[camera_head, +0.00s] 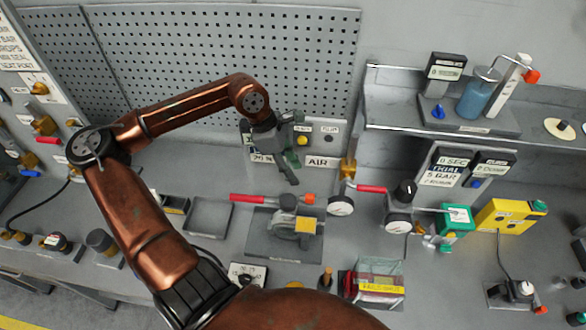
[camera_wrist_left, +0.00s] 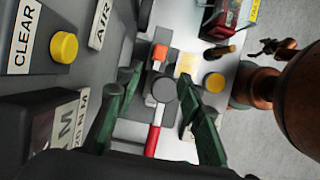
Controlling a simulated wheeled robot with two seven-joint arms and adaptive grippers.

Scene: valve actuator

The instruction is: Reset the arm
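My left arm (camera_head: 148,226) is copper-coloured and comes up from the bottom, bends at the left and reaches right to the bench's back. My left gripper (camera_head: 287,165) is above the bench near the AIR sign (camera_head: 319,162). In the left wrist view its green fingers (camera_wrist_left: 158,88) are wide apart with nothing between them. Beyond them is the valve, with a red handle (camera_wrist_left: 152,141). In the head view the valve's red handle (camera_head: 247,198) lies sideways over its grey base (camera_head: 262,247), below and apart from the gripper. My right gripper is not in view.
A pegboard (camera_head: 220,55) stands behind. A yellow button (camera_head: 302,141) is close to my left gripper. A pressure gauge (camera_head: 341,206) and a yellow box (camera_head: 508,217) are to the right. A shelf (camera_head: 400,112) is at upper right. An empty grey tray (camera_head: 208,217) lies left of the valve.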

